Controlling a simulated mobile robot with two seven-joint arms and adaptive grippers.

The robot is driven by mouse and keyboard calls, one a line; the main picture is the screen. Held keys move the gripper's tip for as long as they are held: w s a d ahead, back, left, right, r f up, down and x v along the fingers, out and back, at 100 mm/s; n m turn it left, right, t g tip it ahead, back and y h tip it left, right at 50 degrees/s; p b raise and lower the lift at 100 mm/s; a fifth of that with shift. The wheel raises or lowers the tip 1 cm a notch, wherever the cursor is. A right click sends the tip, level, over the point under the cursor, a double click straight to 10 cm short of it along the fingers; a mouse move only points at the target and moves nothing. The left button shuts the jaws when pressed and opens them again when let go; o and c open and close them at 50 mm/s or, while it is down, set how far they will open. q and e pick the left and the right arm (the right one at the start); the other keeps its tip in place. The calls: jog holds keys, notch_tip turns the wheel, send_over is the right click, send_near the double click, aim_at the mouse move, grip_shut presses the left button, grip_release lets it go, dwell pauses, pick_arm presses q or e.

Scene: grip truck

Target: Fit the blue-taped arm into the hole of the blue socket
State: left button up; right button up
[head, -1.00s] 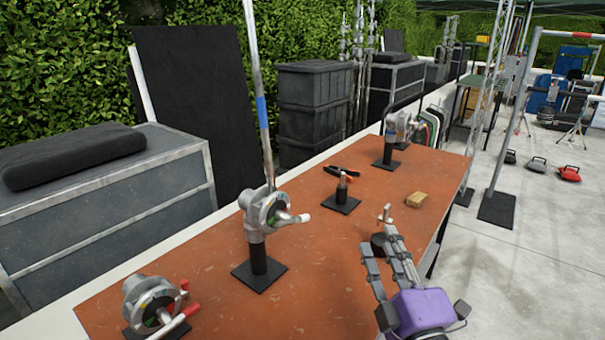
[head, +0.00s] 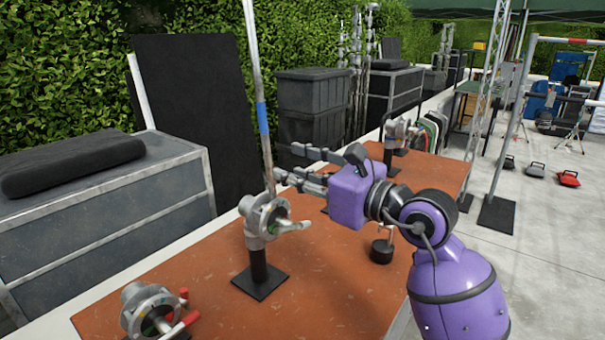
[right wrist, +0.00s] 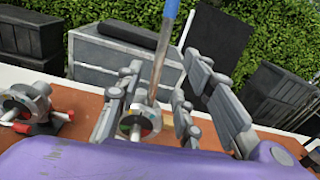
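The blue-taped arm (head: 262,118) is a long thin metal pole with a blue band. It stands nearly upright, its lower end at the grey grip head (head: 265,217) on a black stand. It also shows in the right wrist view (right wrist: 160,62), between my fingers. My purple right gripper (head: 288,163) is open, its fingers pointing left just right of the pole, below the tape. I cannot tell whether they touch it. Another grey head (head: 400,132) stands at the table's far end; a blue part showed there earlier. I cannot tell for sure which socket is blue. My left gripper is out of view.
A grey head with red handles (head: 150,308) stands at the near left of the orange table (head: 330,285). A small black stand (head: 382,250) is below my right wrist. Grey cases (head: 110,200) and a black panel (head: 190,100) stand behind the table.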

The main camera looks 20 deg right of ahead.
aim_at(271, 161)
jog(key=x, duration=0.3)
jog(key=shift+w+a, duration=0.2)
jog(key=shift+w, duration=0.05)
jog(key=shift+x, duration=1.1)
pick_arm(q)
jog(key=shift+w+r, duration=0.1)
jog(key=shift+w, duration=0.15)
pick_arm(e)
jog(key=shift+w+a, duration=0.35)
jog(key=shift+w, duration=0.25)
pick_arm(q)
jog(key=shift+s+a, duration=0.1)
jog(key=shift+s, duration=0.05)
pick_arm(e)
grip_shut()
